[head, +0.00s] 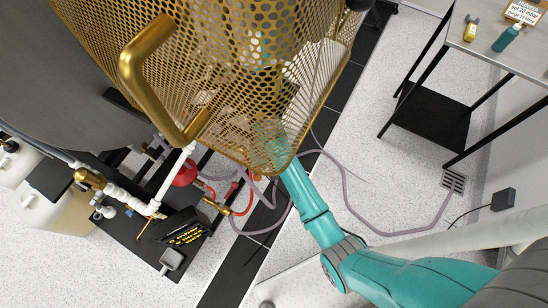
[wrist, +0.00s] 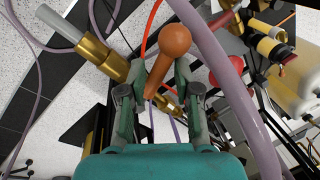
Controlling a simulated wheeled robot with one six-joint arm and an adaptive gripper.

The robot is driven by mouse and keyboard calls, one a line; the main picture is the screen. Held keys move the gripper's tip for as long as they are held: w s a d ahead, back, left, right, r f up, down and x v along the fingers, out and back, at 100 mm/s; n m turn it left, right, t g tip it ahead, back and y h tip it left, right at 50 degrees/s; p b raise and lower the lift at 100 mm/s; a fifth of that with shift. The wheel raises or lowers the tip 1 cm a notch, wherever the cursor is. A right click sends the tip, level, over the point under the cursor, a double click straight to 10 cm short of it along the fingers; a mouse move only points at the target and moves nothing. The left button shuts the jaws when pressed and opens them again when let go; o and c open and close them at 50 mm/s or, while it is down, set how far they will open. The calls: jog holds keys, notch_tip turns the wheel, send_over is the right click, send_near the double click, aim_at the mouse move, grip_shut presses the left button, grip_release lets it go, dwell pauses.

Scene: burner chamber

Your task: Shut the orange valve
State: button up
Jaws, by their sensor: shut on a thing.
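The orange valve handle (wrist: 175,42), a lever with a round knob, is in the middle of the wrist view. Its stem runs down between the fingers of my gripper (wrist: 163,76), which is shut on it. The knob stands out beyond the fingertips. Brass pipe fittings (wrist: 104,55) lie to the left of the handle in the wrist view. In the head view my teal arm reaches under the perforated brass cage, which hides my gripper. I cannot make out the orange handle there.
The perforated brass cage (head: 265,60) with its thick handle (head: 140,75) hangs over my arm. Purple hoses (head: 375,234) loop across the floor; one (wrist: 225,75) passes close right of the gripper. A red round part (head: 184,172) is nearby. A metal table (head: 490,50) stands at right.

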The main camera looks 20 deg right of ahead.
jog(key=shift+w+a+r+m, duration=0.1)
jog(key=shift+w+a+m, duration=0.2)
jog(key=shift+a, duration=0.1)
jog(key=shift+o, duration=0.5)
jog(key=shift+w+a+r+m+t, duration=0.15)
jog(key=shift+w+a+m+t, duration=0.25)
jog(key=shift+w+a+m, duration=0.55)
jog(key=o, duration=1)
jog(key=shift+d+m, duration=0.1)
jog(key=shift+m, duration=0.15)
jog(key=o, duration=0.3)
jog(key=shift+s, duration=0.1)
jog(key=shift+s+d, duration=0.1)
jog(key=v, duration=0.5)
jog(key=shift+s+d+r, duration=0.1)
jog(key=shift+r, duration=0.25)
